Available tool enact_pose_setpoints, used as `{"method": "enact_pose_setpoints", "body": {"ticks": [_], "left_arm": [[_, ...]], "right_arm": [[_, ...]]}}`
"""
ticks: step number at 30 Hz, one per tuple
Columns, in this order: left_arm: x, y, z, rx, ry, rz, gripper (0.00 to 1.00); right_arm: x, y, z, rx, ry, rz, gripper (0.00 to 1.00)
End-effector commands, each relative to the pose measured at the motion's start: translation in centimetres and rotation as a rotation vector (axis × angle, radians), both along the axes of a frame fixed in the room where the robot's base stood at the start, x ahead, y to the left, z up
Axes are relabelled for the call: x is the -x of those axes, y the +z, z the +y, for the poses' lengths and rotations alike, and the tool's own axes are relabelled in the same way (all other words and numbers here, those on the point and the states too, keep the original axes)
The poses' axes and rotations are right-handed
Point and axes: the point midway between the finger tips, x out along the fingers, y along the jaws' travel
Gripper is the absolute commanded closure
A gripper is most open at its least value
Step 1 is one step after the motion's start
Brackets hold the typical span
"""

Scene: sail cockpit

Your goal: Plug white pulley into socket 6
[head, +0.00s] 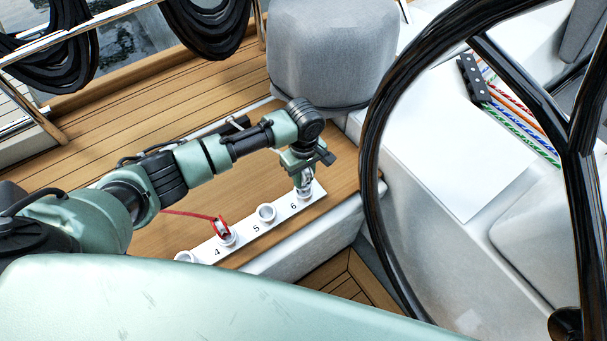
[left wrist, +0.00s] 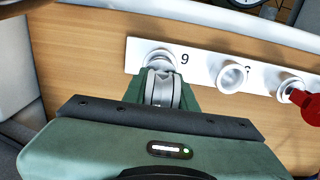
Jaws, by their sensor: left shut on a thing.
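My left gripper (head: 304,172) is shut on the white pulley (head: 306,186) above the right end of the white socket strip (head: 245,230). The left wrist view shows the pale pulley (left wrist: 162,90) between the green fingers (left wrist: 163,100). It overlaps the ring of socket 6 (left wrist: 158,57), whose number appears upside down beside it. The pulley and fingers hide part of that socket, so I cannot tell whether the pulley's lower end is inside it. My right gripper is not in view.
Socket 5 (head: 266,213) is empty. A red pulley (head: 222,228) with a red line stands in the socket by number 4. A grey covered block (head: 330,50) is behind my gripper. The black steering wheel (head: 372,150) rises to the right.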

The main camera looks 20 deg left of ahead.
Motion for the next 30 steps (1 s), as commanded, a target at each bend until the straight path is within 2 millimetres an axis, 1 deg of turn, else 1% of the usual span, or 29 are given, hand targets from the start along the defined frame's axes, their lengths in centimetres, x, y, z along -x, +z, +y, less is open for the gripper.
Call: {"method": "enact_pose_setpoints", "body": {"ticks": [30], "left_arm": [[0.0, -2.6, 0.0, 0.001, 0.001, -0.001, 1.00]], "right_arm": [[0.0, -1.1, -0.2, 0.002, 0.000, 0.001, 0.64]]}}
